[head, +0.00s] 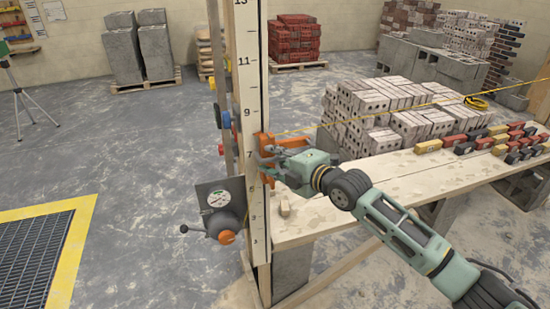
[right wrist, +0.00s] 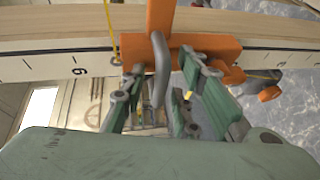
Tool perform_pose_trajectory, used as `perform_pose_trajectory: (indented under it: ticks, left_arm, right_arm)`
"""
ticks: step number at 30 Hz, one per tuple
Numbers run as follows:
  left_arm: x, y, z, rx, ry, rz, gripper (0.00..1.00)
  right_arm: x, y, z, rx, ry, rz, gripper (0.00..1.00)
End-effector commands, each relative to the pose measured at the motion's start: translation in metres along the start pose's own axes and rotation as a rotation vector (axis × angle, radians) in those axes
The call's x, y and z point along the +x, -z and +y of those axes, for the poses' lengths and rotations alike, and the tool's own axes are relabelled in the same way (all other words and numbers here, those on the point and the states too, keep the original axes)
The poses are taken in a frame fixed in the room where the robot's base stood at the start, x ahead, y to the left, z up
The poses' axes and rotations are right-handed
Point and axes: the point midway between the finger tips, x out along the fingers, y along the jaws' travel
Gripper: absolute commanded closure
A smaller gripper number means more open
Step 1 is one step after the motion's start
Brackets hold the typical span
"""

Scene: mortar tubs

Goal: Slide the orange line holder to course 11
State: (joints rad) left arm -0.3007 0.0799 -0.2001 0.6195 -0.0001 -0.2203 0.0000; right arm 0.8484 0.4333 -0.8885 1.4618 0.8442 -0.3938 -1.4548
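The orange line holder (head: 267,143) sits on the pale upright pole (head: 247,60) with painted course numbers, between the 9 and 7 marks and below the 11. In the right wrist view the holder (right wrist: 208,46) lies across the pole's scale, with a grey lever (right wrist: 159,68) on its near side. My right gripper (head: 272,160) is at the holder, partly hiding it. In the right wrist view its fingers (right wrist: 163,75) stand apart, one on each side of the lever, with visible gaps; contact is unclear. My left gripper is not in view.
A yellow line (head: 355,112) runs from the holder toward the right. A plank bench (head: 375,175) bears several coloured blocks (head: 490,140). Brick stacks (head: 375,110) stand behind the bench.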

Motion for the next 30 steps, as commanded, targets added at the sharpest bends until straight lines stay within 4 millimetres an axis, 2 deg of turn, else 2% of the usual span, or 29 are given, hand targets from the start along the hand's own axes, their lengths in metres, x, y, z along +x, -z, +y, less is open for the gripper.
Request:
perform_pose_trajectory:
  ticks: [2, 12, 26, 30]
  left_arm:
    - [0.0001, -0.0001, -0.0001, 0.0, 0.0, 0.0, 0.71]
    - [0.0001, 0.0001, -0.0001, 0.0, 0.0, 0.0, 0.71]
    - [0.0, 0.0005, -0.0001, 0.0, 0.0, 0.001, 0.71]
    - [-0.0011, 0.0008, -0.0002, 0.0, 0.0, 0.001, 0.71]
  right_arm:
    - [-0.0001, 0.0, -0.0001, 0.0, 0.0, 0.0, 0.72]
    - [-0.0003, -0.0001, -0.0001, 0.001, 0.0, 0.0, 1.0]
    - [-0.0004, -0.0002, 0.0006, 0.003, -0.001, 0.0, 1.0]
    - [-0.0008, -0.0005, 0.0063, 0.003, -0.003, 0.0, 1.0]
